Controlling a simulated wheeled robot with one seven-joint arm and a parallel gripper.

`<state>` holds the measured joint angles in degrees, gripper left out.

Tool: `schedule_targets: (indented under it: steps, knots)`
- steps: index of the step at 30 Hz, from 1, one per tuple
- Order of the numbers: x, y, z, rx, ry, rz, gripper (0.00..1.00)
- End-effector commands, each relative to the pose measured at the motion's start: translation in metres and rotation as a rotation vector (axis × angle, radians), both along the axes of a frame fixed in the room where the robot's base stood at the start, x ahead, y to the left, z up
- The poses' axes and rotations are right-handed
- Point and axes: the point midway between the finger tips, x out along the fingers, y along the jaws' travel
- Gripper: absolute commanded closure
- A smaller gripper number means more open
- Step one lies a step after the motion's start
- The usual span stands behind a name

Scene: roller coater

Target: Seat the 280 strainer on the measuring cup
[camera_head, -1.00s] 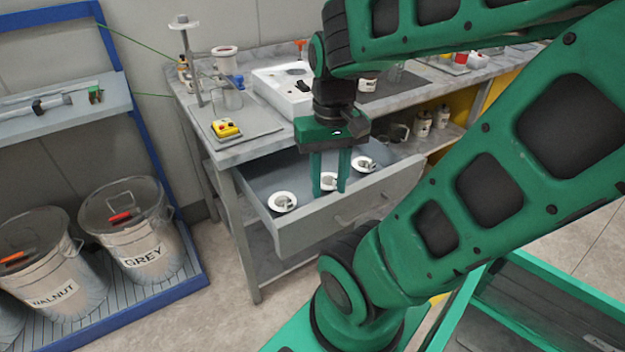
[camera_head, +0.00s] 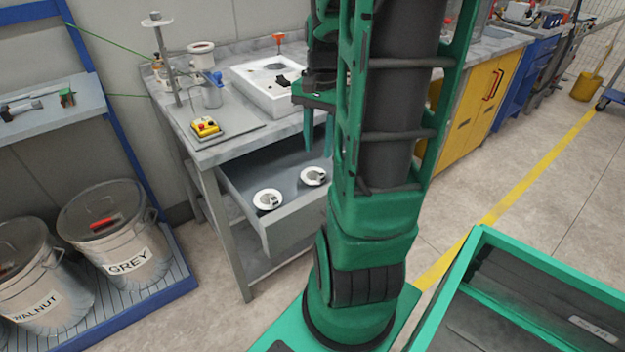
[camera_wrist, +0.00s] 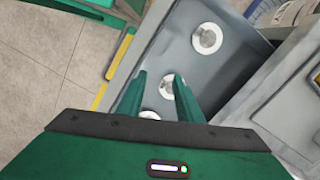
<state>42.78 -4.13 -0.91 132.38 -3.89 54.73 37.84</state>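Several round white-rimmed strainers lie in the open drawer (camera_head: 290,215). In the head view, one strainer (camera_head: 267,199) lies at the left and another (camera_head: 314,176) further right; my arm hides the drawer's right part. The wrist view shows a strainer (camera_wrist: 207,38) apart from my fingers and two others, partly covered, near and below the fingertips. No number is readable on any. My gripper (camera_head: 318,147) is above the drawer, its fingers (camera_wrist: 160,76) apart with nothing visibly held. A clear cup (camera_head: 212,96), apparently the measuring cup, stands on the bench beside a metal stand.
The bench also holds a white box (camera_head: 265,98), a yellow control box (camera_head: 206,127) and a white pot (camera_head: 201,54). Labelled buckets (camera_head: 115,235) stand on a blue-edged rack at left. A green-rimmed bin (camera_head: 540,270) is at lower right.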

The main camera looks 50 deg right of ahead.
Motion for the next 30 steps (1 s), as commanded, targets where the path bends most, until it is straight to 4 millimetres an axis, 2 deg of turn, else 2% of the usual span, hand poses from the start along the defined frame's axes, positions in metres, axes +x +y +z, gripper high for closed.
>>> schedule_targets:
  steps: [1, 3, 6, 10, 14, 21, 30]
  knots:
    - [0.005, -0.016, -0.008, 0.016, 0.004, -0.078, 0.67]
    - [0.011, -0.032, -0.016, 0.034, 0.001, -0.17, 0.67]
    - [0.017, -0.051, -0.025, 0.057, -0.003, -0.275, 0.67]
    - [0.021, -0.065, -0.033, 0.075, -0.007, -0.355, 0.67]
    - [0.022, -0.068, -0.043, 0.084, -0.007, -0.381, 0.67]
    - [0.023, -0.063, -0.078, 0.084, -0.007, -0.383, 0.67]
    - [0.024, -0.061, -0.099, 0.083, -0.007, -0.382, 0.67]
